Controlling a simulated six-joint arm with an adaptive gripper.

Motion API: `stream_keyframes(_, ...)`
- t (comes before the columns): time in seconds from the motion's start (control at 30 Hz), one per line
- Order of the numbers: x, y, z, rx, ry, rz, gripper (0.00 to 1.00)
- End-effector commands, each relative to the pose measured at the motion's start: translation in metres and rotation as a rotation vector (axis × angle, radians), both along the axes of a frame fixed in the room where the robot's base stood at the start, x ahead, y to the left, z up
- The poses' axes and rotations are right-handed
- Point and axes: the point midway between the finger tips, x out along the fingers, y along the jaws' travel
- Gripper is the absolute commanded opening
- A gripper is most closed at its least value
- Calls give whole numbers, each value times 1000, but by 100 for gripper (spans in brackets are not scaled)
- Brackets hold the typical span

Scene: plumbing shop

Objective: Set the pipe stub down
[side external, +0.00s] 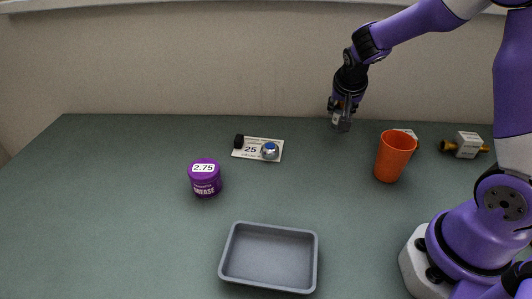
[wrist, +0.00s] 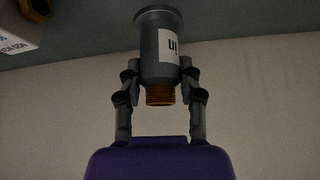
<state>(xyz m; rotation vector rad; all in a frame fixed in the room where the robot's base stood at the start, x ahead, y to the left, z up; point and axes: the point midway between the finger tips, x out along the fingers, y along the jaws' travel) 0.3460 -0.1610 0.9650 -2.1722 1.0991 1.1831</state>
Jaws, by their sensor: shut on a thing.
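The pipe stub (wrist: 160,50) is a dark grey cylinder with a flared end, a white label and a copper-coloured threaded end. My gripper (wrist: 160,88) is shut on it, one finger on each side, in the wrist view. In the side view my gripper (side external: 344,112) points down near the back edge of the table, with the grey pipe stub (side external: 341,122) between its fingers. The stub looks upright there. I cannot tell whether its lower end touches the table.
An orange cup (side external: 394,157) stands right of my gripper, with white-labelled brass fittings (side external: 466,145) further right. A card with small parts (side external: 258,142), a purple grease tub (side external: 205,178) and an empty grey tray (side external: 268,286) are to the left. The table's middle is clear.

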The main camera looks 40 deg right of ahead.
Motion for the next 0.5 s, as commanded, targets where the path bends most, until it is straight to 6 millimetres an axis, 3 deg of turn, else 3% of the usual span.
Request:
stream_keyframes(0.3,1,-2,-37,-1,0,1,0)
stream_keyframes(0.5,1,-2,-40,-1,-4,0,0)
